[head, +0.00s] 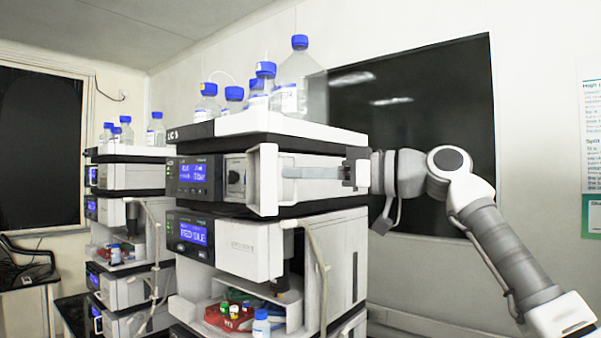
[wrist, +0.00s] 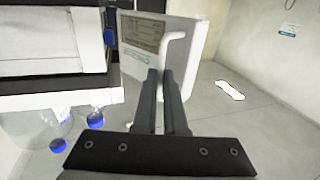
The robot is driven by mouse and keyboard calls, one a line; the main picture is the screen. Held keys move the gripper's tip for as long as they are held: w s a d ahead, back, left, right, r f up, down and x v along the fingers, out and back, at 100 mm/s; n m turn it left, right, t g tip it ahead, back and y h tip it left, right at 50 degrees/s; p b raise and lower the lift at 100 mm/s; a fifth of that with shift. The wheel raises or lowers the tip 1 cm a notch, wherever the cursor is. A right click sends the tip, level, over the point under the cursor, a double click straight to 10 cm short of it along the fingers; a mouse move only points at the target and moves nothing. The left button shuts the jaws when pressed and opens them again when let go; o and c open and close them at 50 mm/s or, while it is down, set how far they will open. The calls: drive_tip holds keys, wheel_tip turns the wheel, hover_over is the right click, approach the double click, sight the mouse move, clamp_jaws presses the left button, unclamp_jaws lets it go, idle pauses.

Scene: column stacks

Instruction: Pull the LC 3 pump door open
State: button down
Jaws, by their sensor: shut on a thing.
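The LC 3 pump (head: 235,176) is the upper module of the near stack, and its white door (head: 264,181) stands swung out from the front. The pump's inside shows left of the door.
Blue-capped bottles (head: 265,75) stand in the white tray (head: 285,125) on top of the stack. Below are another module (head: 245,247) and an open compartment with vials. A second stack (head: 125,210) stands at the left.

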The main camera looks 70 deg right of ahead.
drive_tip(key=shift+w+f, duration=0.15)
drive_tip(key=shift+w, duration=0.1)
drive_tip(key=c, duration=1.4)
unclamp_jaws()
drive_tip(key=o, duration=0.4)
drive_tip(key=shift+w+d+f, duration=0.1)
drive_tip(key=shift+w+d, duration=0.15)
drive_tip(key=shift+w, duration=0.1)
drive_tip(key=s, duration=1.8)
drive_tip(key=shift+w, duration=0.1)
